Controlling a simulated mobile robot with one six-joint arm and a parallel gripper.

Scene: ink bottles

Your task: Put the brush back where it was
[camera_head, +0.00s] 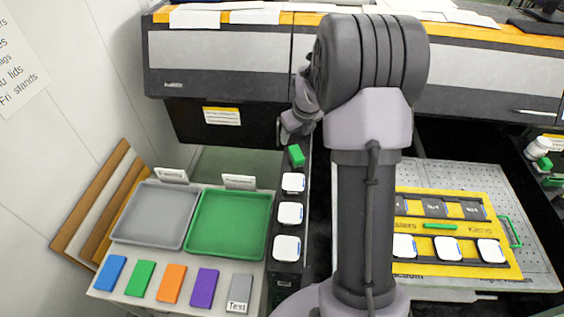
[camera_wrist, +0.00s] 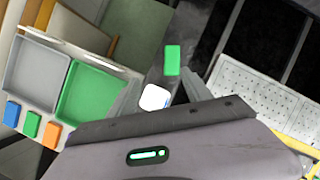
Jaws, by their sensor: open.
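I cannot identify a brush for certain. A slim green bar (camera_head: 440,226) lies on the yellow tray (camera_head: 462,270) at the right. A small green block (camera_head: 296,155) stands at the far end of the dark rail (camera_head: 284,281), beyond several white square caps (camera_head: 290,213). The green block also shows in the wrist view (camera_wrist: 172,60), ahead of my fingers, with one white cap (camera_wrist: 154,97) between them. My gripper (camera_wrist: 163,80) is open, with nothing seen held. In the head view it is partly hidden by my arm, above the rail's far end.
A grey tray (camera_head: 154,238) and a green tray (camera_head: 228,250) sit left of the rail, behind a row of coloured blocks (camera_head: 170,284). A large printer (camera_head: 220,50) spans the back. A perforated plate (camera_head: 535,278) lies under the yellow tray.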

